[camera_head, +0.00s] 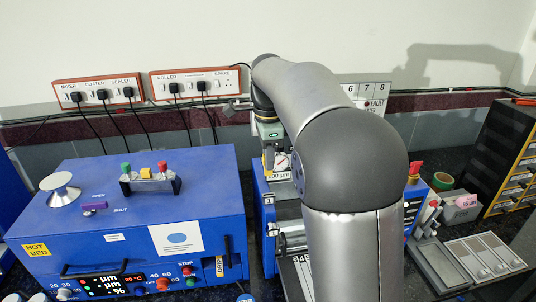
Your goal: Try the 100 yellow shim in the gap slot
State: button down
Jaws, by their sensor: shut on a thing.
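My gripper (272,146) points down over the blue roller machine (259,205) in the middle of the picture. It is shut on a thin yellow piece, the yellow shim (266,164), only a small part of which shows. A white label reading 100 µm (278,177) and a small dial (282,161) are right beside and below the fingers. The gap slot itself cannot be made out; my arm covers much of the machine. I cannot tell whether the shim touches the machine or is in the slot.
A blue hot-bed box (120,215) with knobs and a display stands at left. At right are a grey holder (460,212) with a pink shim (466,201), a green tape roll (442,181), grey trays (486,257) and a black drawer cabinet (508,150). Sockets with plugs line the wall.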

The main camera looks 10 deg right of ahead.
aim_at(268, 175)
dwell(0.3)
jog(key=shift+f+b, duration=1.5)
jog(key=shift+f, duration=1.35)
jog(key=shift+f+b, duration=1)
jog(key=shift+f, duration=0.75)
jog(key=c, duration=1.3)
grip_release()
